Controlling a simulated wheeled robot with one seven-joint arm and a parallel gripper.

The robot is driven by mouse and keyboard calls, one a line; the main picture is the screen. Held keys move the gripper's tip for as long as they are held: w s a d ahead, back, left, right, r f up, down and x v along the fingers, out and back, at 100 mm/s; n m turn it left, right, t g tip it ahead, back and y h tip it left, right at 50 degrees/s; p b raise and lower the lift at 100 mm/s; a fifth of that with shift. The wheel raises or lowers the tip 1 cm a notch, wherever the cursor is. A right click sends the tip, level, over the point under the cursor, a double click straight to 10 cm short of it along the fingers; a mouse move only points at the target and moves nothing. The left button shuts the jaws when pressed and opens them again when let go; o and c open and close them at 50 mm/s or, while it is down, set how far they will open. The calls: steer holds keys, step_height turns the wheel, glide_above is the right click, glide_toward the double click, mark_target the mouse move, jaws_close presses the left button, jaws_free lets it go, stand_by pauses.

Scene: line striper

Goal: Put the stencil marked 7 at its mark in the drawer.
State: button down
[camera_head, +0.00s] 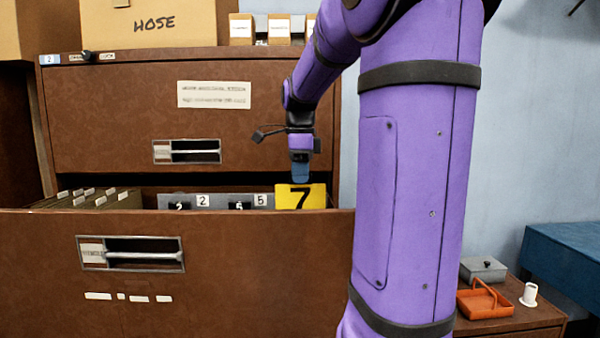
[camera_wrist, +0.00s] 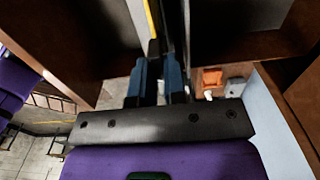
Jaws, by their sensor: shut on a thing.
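The yellow stencil marked 7 (camera_head: 312,200) stands upright at the right end of the open drawer (camera_head: 240,285). Its lower edge is hidden behind the drawer front. My gripper (camera_head: 299,180) points down and is shut on the stencil's top edge. In the wrist view, my gripper's blue fingers (camera_wrist: 155,72) are close together, and the stencil shows as a thin yellow strip (camera_wrist: 150,20) beyond them. Grey plates (camera_head: 220,201) with tags reading 2 and 5 stand in the drawer just left of the stencil. I cannot see the mark under the stencil.
Tabbed folders (camera_head: 100,198) fill the drawer's left part. A closed upper drawer (camera_head: 120,125) rises behind. A HOSE box (camera_head: 150,25) and small boxes stand on the cabinet top. At the lower right are an orange tray (camera_head: 484,303), a grey box (camera_head: 483,270) and a white spool-like item (camera_head: 529,294).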

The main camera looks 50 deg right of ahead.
mark_target(300, 199)
steer(key=shift+f, duration=3.3)
stand_by(1.3)
steer(key=c, duration=1.1)
jaws_free()
steer(key=o, duration=0.3)
steer(key=shift+r, duration=3.45)
